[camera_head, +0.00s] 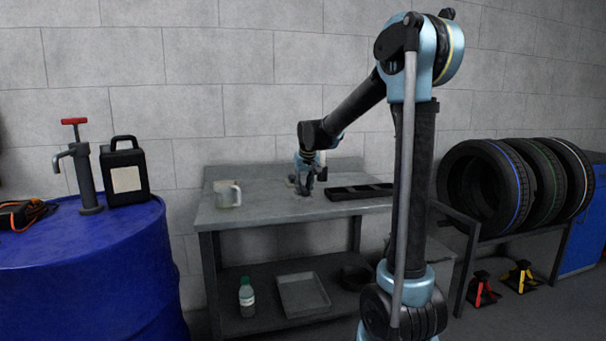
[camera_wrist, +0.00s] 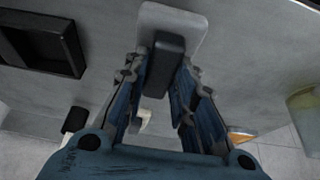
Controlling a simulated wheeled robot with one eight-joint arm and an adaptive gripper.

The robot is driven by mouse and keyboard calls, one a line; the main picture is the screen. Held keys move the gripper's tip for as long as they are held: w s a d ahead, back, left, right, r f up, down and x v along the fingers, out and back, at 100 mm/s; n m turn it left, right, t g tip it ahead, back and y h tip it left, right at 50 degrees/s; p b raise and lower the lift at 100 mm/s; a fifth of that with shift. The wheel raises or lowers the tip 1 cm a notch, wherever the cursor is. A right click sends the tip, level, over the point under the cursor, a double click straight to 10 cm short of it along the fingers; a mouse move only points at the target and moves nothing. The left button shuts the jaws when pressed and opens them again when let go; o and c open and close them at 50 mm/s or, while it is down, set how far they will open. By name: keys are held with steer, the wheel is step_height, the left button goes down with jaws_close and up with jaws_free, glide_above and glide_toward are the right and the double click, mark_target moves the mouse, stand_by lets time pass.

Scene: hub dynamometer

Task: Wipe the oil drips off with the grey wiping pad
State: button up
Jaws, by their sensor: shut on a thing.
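The grey wiping pad (camera_wrist: 172,22) has a pale grey base and a dark block handle (camera_wrist: 164,62). My gripper (camera_wrist: 167,80) is shut on this handle, with one finger on each side in the wrist view. The pad is at the workbench top; I cannot tell if it touches the surface. In the head view my gripper (camera_head: 303,183) is low over the middle of the bench (camera_head: 262,218), and the pad is too small to make out clearly. I cannot make out any oil drips in either view.
A translucent jug (camera_head: 227,194) stands on the bench left of my gripper. A black tray (camera_head: 358,192) lies to the right. A bottle (camera_head: 246,297) and a grey tray (camera_head: 303,294) are on the lower shelf. A blue drum (camera_head: 90,270) stands left, tyres (camera_head: 515,190) right.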

steer(key=r, duration=0.3)
steer(key=shift+s+a+r, duration=0.15)
steer(key=shift+a, duration=0.15)
steer(key=shift+r, duration=1.1)
steer(key=shift+d, duration=0.1)
